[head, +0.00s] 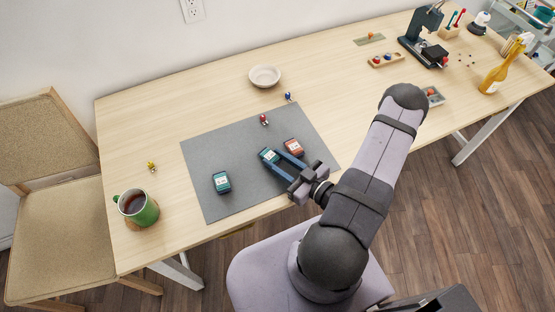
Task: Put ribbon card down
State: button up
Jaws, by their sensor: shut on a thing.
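A teal ribbon card (268,155) with a pale label sits at the tips of my gripper (274,157), which is shut on it. The fingers partly cover it, and I cannot tell whether it touches the grey mat (213,148) below. A second teal card (221,182) lies on the mat to the left, apart from my gripper. A red card (294,146) lies on the mat just right of my fingertips, very close to them.
A small red figure (264,119) stands near the mat's back edge. A white bowl (265,76) and a small blue item (288,96) are behind. A green mug (138,207) stands at the left front. Mat space between the two teal cards is clear.

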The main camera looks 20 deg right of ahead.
jog(key=o, duration=0.8)
jog(key=shift+r, duration=0.2)
jog(key=shift+s+d, duration=0.35)
jog(key=shift+s, duration=0.15)
jog(key=shift+o, duration=0.4)
jog(key=shift+b+v, duration=0.95)
jog(key=shift+v, duration=4.5)
